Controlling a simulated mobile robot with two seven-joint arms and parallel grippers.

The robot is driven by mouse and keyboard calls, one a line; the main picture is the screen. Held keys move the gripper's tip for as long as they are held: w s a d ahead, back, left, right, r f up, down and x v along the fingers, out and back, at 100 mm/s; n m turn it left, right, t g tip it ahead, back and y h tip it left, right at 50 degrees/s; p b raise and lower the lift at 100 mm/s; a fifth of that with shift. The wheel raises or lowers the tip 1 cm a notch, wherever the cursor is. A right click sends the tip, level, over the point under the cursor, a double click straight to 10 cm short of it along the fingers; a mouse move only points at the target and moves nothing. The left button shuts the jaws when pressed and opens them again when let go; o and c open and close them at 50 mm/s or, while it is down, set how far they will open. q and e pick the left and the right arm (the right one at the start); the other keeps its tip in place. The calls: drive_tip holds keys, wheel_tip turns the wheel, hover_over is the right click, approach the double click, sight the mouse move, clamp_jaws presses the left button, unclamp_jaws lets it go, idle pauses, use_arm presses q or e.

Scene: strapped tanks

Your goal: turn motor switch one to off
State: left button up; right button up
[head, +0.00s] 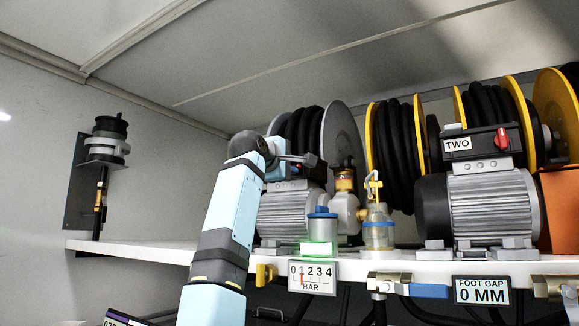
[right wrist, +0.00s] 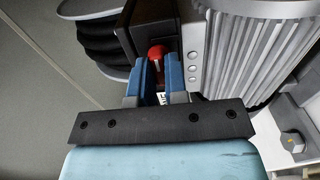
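Motor one (head: 288,212) is a grey ribbed motor on the white shelf, left of the motor labelled TWO. Its switch box is mostly hidden behind my right gripper (head: 308,160) in the head view. In the right wrist view the red switch knob (right wrist: 156,51) shows at the tips of my blue fingers (right wrist: 159,68), on the dark switch box (right wrist: 143,28). The fingers stand a little apart with the knob's lower part in the gap. I cannot tell whether they touch it. My left gripper is not in view.
Motor two (head: 478,205) carries a red switch (head: 501,138) and the label TWO. Hose reels (head: 400,150) stand behind the motors. A blue-capped cup with a green glow (head: 320,230) and a pressure gauge (head: 312,276) are right of my arm. The left shelf end (head: 130,248) is clear.

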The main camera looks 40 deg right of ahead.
clamp_jaws()
drive_tip(key=shift+n, duration=9)
drive_tip(key=o, duration=0.6)
unclamp_jaws()
